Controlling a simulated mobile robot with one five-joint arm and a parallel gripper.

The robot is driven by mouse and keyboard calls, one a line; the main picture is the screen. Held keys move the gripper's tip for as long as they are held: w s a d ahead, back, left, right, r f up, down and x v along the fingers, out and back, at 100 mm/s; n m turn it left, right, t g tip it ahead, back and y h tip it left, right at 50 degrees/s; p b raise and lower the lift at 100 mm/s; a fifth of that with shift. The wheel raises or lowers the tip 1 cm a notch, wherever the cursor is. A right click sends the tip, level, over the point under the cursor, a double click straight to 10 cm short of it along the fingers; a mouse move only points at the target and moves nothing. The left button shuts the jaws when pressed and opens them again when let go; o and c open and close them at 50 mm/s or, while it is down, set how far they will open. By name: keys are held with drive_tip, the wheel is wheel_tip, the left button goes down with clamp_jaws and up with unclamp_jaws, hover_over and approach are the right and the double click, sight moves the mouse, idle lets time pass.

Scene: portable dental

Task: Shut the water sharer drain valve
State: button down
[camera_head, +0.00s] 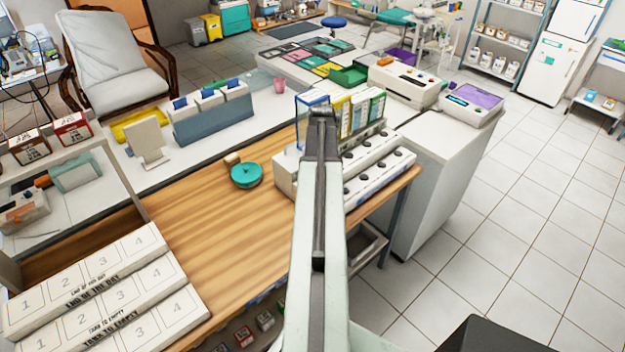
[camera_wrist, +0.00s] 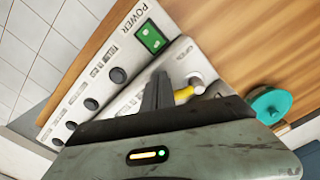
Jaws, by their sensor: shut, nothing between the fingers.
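The water sharer looks to be the white unit with a row of black knobs (camera_head: 375,168); my arm crosses in front of part of it. In the wrist view its panel (camera_wrist: 102,88) shows a green POWER switch (camera_wrist: 152,38) and black knobs. A small yellow lever (camera_wrist: 183,95) with a pale round fitting (camera_wrist: 197,82) sits at the panel's end, beside printed lettering; this looks like the drain valve. My gripper (camera_wrist: 158,88) is shut and empty, just left of the yellow lever. I cannot tell whether they touch. The lever's lower part is hidden by my gripper.
A round teal item (camera_head: 247,175) lies on the wooden bench (camera_head: 195,205) left of the unit. Coloured boxes (camera_head: 360,110) stand behind the knobs. Stepped numbered boxes (camera_head: 95,285) fill the bench's near left. Tiled floor (camera_head: 500,250) is open at right.

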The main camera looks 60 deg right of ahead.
drive_tip(key=shift+w+d, duration=0.3)
drive_tip(key=shift+d, duration=0.25)
drive_tip(key=shift+s+a, duration=0.1)
drive_tip(key=shift+s+a+f, duration=0.15)
drive_tip(key=shift+s+a, duration=0.1)
drive_tip(key=shift+s, duration=0.4)
drive_tip(key=shift+s+r, duration=0.2)
drive_tip(key=shift+r, duration=0.1)
wheel_tip(320, 180, up, 8)
drive_tip(key=p, duration=0.8)
drive_tip(key=shift+w+f, duration=0.2)
drive_tip(key=shift+w, duration=0.05)
drive_tip(key=shift+d, duration=0.1)
